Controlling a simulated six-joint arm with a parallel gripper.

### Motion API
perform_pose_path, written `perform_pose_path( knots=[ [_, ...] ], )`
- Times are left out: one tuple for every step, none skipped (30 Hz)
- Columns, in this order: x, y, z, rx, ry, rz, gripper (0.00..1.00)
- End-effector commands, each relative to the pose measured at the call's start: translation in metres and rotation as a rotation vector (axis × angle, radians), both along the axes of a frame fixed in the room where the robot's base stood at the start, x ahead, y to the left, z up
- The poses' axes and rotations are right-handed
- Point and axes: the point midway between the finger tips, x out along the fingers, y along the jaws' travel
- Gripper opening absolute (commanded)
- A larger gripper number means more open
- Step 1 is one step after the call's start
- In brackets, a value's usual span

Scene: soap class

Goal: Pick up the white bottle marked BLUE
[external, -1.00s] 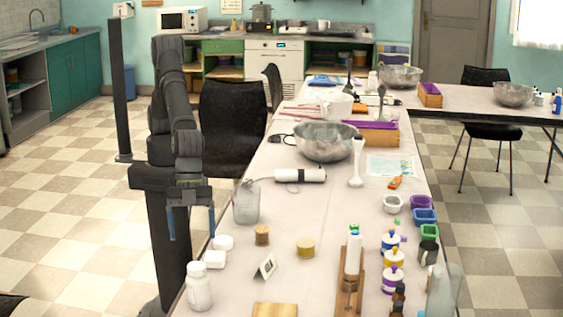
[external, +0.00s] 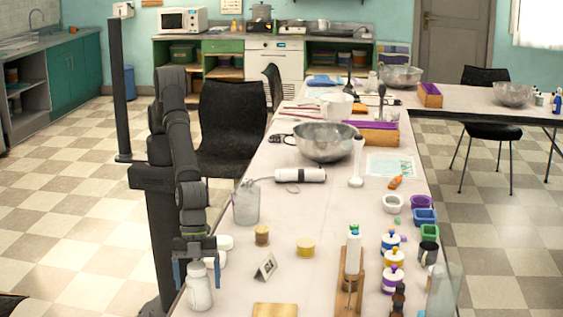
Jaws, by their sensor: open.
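A white bottle (external: 199,293) stands upright at the front left edge of the table; no marking is readable on it. My gripper (external: 197,280) is open, pointing down at this bottle's top. One finger shows on each side of the bottle's upper part in the picture; I cannot tell whether they touch it or how they line up in depth. Slim white bottles (external: 353,252) with blue and green caps stand in a wooden rack (external: 344,292) at the front centre. Their markings are too small to read.
A glass jar (external: 246,204), a cork (external: 262,235), a yellow-rimmed lid (external: 306,247) and a small card (external: 265,267) are nearby. Several banded jars (external: 393,279) stand right of the rack.

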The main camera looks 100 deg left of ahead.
Motion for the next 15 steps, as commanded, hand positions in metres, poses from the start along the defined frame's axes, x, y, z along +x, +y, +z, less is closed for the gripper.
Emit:
perform_pose_path(
  knots=[
    [0.0003, -0.0010, -0.0018, -0.001, 0.000, 0.000, 0.80],
    [0.0004, -0.0013, -0.0025, -0.001, 0.000, 0.000, 0.80],
    [0.0004, -0.0014, -0.0027, -0.001, 0.000, 0.000, 0.80],
    [0.0004, -0.0014, -0.0028, -0.001, 0.000, 0.000, 0.80],
    [0.0004, -0.0013, -0.0028, -0.001, 0.000, 0.000, 0.80],
    [0.0004, -0.0013, -0.0027, -0.001, 0.000, 0.000, 0.80],
    [0.0004, -0.0013, -0.0027, -0.001, 0.000, 0.000, 0.80],
    [0.0003, -0.0012, -0.0026, -0.001, 0.000, 0.000, 0.80],
    [0.0003, -0.0012, -0.0026, 0.000, 0.000, 0.000, 0.72],
    [0.0003, -0.0012, -0.0025, 0.000, 0.000, 0.000, 0.67],
    [0.0003, -0.0011, -0.0025, 0.000, 0.000, 0.000, 0.61],
    [0.0003, -0.0011, -0.0025, 0.000, 0.000, 0.000, 0.53],
    [0.0003, -0.0011, -0.0025, 0.000, 0.000, 0.000, 0.47],
    [0.0003, -0.0011, -0.0025, 0.000, 0.000, 0.000, 0.41],
    [0.0003, -0.0011, -0.0025, 0.000, 0.000, 0.000, 0.33]
  ],
)
